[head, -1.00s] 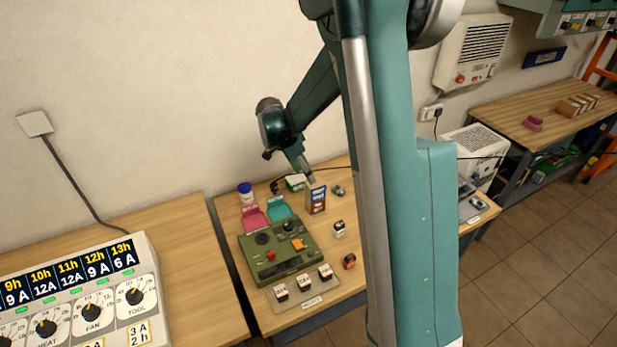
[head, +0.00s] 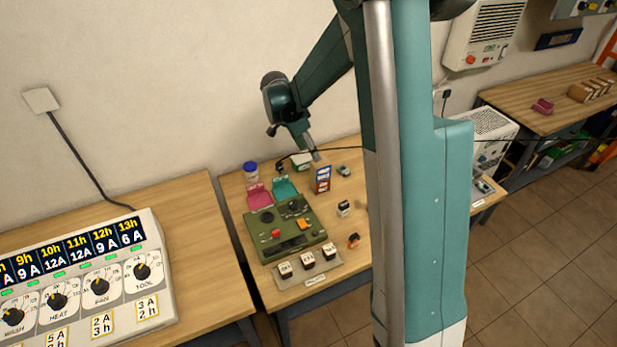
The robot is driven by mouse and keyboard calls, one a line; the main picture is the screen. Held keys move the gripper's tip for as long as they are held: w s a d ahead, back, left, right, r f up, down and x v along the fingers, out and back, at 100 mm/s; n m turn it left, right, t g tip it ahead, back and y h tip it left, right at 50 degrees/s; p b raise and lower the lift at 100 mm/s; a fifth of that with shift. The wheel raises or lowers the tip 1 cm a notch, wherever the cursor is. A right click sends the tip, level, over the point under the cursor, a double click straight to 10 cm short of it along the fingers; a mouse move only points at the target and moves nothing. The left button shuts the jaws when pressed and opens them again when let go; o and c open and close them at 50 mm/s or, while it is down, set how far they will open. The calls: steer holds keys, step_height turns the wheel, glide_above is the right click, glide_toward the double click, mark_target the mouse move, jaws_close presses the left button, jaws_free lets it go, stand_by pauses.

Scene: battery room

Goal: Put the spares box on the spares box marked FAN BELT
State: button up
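A small blue, white and reddish-brown upright box (head: 323,180) stands on the middle wooden bench, behind the green unit. My gripper (head: 315,157) points down just above and behind this box. Its fingers are too small to tell open from shut, and I cannot tell whether it touches the box. Several small brown boxes (head: 591,90) stand in a row on the far right bench. No FAN BELT marking is readable, so I cannot tell which box bears it.
A green unit (head: 284,232), pink bin (head: 259,196), teal bin (head: 285,189) and blue-lidded jar (head: 251,172) crowd the bench (head: 357,266). A white-green box (head: 301,160) lies near my gripper. A pink object (head: 542,106) is on the right bench (head: 510,95), whose front is clear.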

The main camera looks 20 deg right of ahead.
steer(key=s+a+r+n+t+y, duration=0.1)
steer(key=s+a+r+n+t, duration=0.1)
steer(key=s+a+r+n, duration=0.45)
steer(key=s+a+r+n+t+y, duration=0.1)
steer(key=s+a+r+n, duration=0.15)
steer(key=s+r, duration=0.65)
steer(key=s+a+n+t+y, duration=0.1)
steer(key=s+a+n, duration=0.3)
steer(key=s, duration=0.5)
steer(key=s+a+r+n+t+y, duration=0.1)
steer(key=s+a+n+t, duration=0.2)
steer(key=s, duration=0.6)
steer(key=shift+s+a+n, duration=0.4)
steer(key=shift+a+n, duration=0.15)
steer(key=shift+n, duration=0.35)
steer(key=shift+r, duration=0.1)
